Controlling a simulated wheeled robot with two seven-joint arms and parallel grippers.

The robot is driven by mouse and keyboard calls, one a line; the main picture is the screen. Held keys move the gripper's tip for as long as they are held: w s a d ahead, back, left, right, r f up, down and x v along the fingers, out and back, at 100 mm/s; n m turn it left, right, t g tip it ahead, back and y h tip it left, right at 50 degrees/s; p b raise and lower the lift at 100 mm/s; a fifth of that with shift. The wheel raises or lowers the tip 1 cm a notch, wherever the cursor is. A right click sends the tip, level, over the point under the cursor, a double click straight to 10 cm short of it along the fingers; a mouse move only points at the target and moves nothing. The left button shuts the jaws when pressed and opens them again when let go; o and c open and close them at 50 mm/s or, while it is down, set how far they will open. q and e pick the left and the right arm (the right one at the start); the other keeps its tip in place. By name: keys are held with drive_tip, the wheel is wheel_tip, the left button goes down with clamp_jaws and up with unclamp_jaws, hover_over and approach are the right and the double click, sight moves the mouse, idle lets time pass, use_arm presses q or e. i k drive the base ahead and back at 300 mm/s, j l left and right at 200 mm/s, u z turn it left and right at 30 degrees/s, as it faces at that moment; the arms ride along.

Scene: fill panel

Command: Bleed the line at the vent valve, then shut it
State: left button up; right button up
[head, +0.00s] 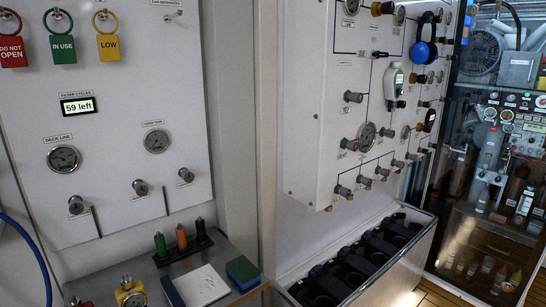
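Neither of my grippers shows in the head view. A white panel (115,120) on the left carries a deck line gauge (63,158), a second gauge (156,141) and a row of three grey valve knobs, at left (76,204), middle (140,187) and right (186,175). A second white panel (322,70) on the right carries several grey and black knobs, such as one grey knob (348,144), and a round gauge (366,135). The small labels are too small to read, so I cannot tell which knob is the vent valve.
Tags for in use (63,48) and low (109,47) hang on the left panel, with a "59 left" display (78,106). The bench below holds a notepad (202,286), a sponge (242,272) and a bottle rack (183,254). A bin of dark cylinders (365,298) lies under the right panel.

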sight(351, 146)
drive_tip(key=i+l+z, duration=0.1)
drive_tip(key=l, duration=0.3)
drive_tip(key=i+l, duration=0.1)
drive_tip(key=l, duration=0.3)
drive_tip(key=i+l+z, duration=0.15)
drive_tip(key=l, duration=0.2)
